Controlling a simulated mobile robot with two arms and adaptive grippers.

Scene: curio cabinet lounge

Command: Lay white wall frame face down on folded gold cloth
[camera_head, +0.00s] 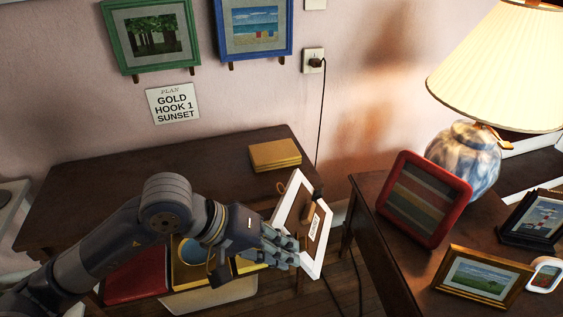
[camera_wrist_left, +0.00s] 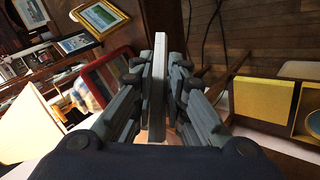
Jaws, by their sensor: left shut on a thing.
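The white wall frame (camera_head: 296,214) is held up, tilted, in the gap between the two tables. Its brown back with a label faces the head camera; its picture side is hidden. My left gripper (camera_head: 290,250) is shut on its lower part. In the left wrist view the frame (camera_wrist_left: 158,85) shows edge-on between the fingers (camera_wrist_left: 160,65). The folded gold cloth (camera_head: 275,155) lies flat on the back right of the dark table, with nothing on it. The frame is apart from the cloth, in front and to the right in the picture. My right gripper is not in view.
The dark table (camera_head: 110,190) is largely bare around the cloth. A black cord (camera_head: 320,120) hangs from a wall socket behind. On the right table stand a red frame (camera_head: 425,198), a lamp (camera_head: 466,160) and a gold frame (camera_head: 480,277). Green (camera_head: 150,67) and blue (camera_head: 253,55) frames hang above.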

